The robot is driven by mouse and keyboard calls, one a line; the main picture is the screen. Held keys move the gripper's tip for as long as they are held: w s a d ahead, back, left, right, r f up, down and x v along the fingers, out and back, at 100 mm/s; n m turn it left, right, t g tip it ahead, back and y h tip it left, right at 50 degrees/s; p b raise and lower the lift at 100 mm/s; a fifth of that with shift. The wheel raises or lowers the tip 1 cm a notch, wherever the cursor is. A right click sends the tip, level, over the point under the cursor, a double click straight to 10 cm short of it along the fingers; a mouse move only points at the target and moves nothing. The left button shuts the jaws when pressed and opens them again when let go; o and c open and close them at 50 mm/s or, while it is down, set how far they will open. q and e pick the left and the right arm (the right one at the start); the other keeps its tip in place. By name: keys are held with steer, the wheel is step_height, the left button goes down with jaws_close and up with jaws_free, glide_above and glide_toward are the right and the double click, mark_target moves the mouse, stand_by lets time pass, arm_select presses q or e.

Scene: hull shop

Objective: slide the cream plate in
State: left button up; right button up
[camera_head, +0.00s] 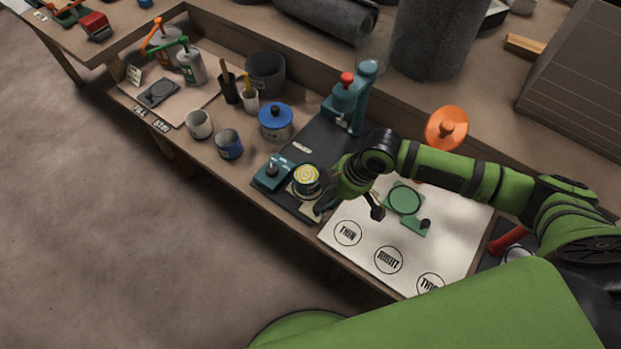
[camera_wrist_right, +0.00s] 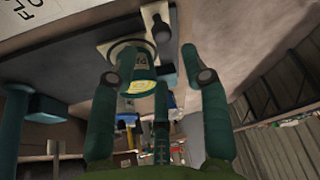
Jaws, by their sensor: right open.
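The cream plate (camera_head: 311,213) shows as a pale strip at the front of the dark board, partly hidden by my right gripper and a cup. A cup (camera_head: 306,184) with yellow and white rings on top stands at the plate. In the right wrist view the cream plate (camera_wrist_right: 113,47) appears behind the cup (camera_wrist_right: 140,70), with a dark knob (camera_wrist_right: 161,30) at its end. My right gripper (camera_head: 347,203) is open, its fingers spread beside the cup and plate. In the wrist view the gap between its fingers (camera_wrist_right: 159,77) holds nothing. My left gripper is out of view.
A teal press (camera_head: 353,98) stands on the dark board (camera_head: 318,140), with a small teal block (camera_head: 270,174) at its front left. A white sheet (camera_head: 455,235) with printed circles and a green plate (camera_head: 404,199) lies to the right. A blue-lidded pot (camera_head: 276,120) stands left.

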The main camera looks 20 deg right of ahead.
mark_target(318, 208)
steer(key=x, duration=0.6)
steer(key=shift+s+a+f, duration=0.1)
steer(key=shift+s+f, duration=0.05)
steer(key=shift+s, duration=0.15)
jaws_close()
